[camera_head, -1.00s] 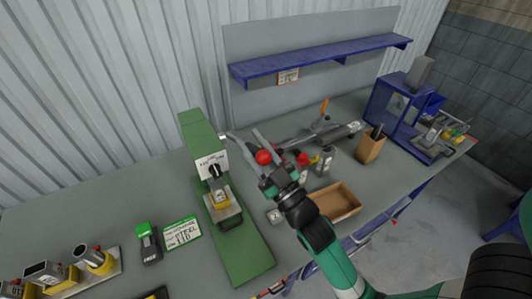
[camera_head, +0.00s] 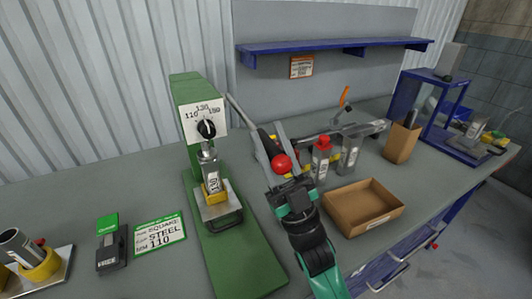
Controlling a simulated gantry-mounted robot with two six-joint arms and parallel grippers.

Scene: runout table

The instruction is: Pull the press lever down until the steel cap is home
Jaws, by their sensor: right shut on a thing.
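The green press (camera_head: 188,88) stands left of centre on a long green base. Its lever (camera_head: 241,112) slants down to the right from the press head and ends in a red ball knob (camera_head: 281,163). My right gripper (camera_head: 272,143) is shut on the lever near its knob end. The steel cap (camera_head: 213,178) stands upright below the press ram, in a yellow holder (camera_head: 213,194) on the press plate. The ram appears close above the cap; I cannot tell whether they touch. My left gripper is not in view.
A card (camera_head: 160,233) reads square, steel, 110. A cardboard tray (camera_head: 363,210), a red-topped bottle (camera_head: 321,160) and a grey container (camera_head: 349,155) stand right of my gripper.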

